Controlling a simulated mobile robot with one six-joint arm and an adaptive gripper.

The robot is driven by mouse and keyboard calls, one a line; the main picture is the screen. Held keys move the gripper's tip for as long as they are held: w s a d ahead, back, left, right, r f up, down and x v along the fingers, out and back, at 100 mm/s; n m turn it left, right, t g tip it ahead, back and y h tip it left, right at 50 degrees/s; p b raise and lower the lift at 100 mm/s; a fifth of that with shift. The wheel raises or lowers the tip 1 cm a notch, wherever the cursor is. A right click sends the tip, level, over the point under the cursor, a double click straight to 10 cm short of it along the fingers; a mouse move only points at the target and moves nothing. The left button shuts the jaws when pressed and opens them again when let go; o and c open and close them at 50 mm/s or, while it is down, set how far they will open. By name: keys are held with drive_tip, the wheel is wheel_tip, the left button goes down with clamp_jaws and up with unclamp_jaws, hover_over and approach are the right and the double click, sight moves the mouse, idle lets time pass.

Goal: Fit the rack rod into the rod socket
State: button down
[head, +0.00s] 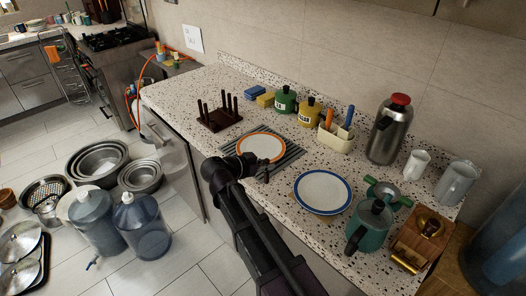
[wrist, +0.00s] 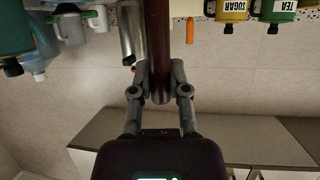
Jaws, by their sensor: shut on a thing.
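My gripper (wrist: 160,85) is shut on a dark reddish-brown rod (wrist: 160,45), which runs up between the fingers and out of the top of the wrist view. In the head view my gripper (head: 262,171) is over the front of the counter, by the orange-rimmed plate; the held rod is hard to make out there. A dark wooden rack (head: 219,124) with several upright rods stands on the counter, left of and behind the gripper, apart from it. The rod socket is too small to make out.
The orange-rimmed plate (head: 261,148) lies on a grey striped mat (head: 290,152). A blue-rimmed plate (head: 322,192) is to its right. Green (head: 285,101) and yellow (head: 308,112) canisters and a utensil holder (head: 335,138) stand behind. Counter around the rack is mostly clear.

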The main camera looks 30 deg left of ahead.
drive_tip(key=s+n+y, duration=0.1)
drive_tip(key=s, duration=0.6)
drive_tip(key=shift+s+r+n+t+y, duration=0.2)
drive_tip(key=shift+r+n+t+y, duration=0.1)
drive_tip(key=shift+n+t+y, duration=0.1)
drive_tip(key=w+a+f, duration=0.1)
drive_tip(key=w+a, duration=0.5)
drive_tip(key=w, duration=0.7)
drive_tip(key=shift+w+a+f+b, duration=0.15)
drive_tip(key=shift+b, duration=0.25)
drive_tip(key=shift+w+a+f+b, duration=0.1)
drive_tip(key=shift+w+f+b, duration=0.1)
drive_tip(key=shift+f+b, duration=0.4)
drive_tip(key=shift+w+a+f+b, duration=0.1)
drive_tip(key=shift+w+f+b, duration=0.1)
drive_tip(key=shift+f+b, duration=0.45)
drive_tip(key=shift+w+a+f+b, duration=0.1)
drive_tip(key=shift+w+f+b, duration=0.1)
drive_tip(key=shift+f+b, duration=0.4)
drive_tip(key=shift+f, duration=0.2)
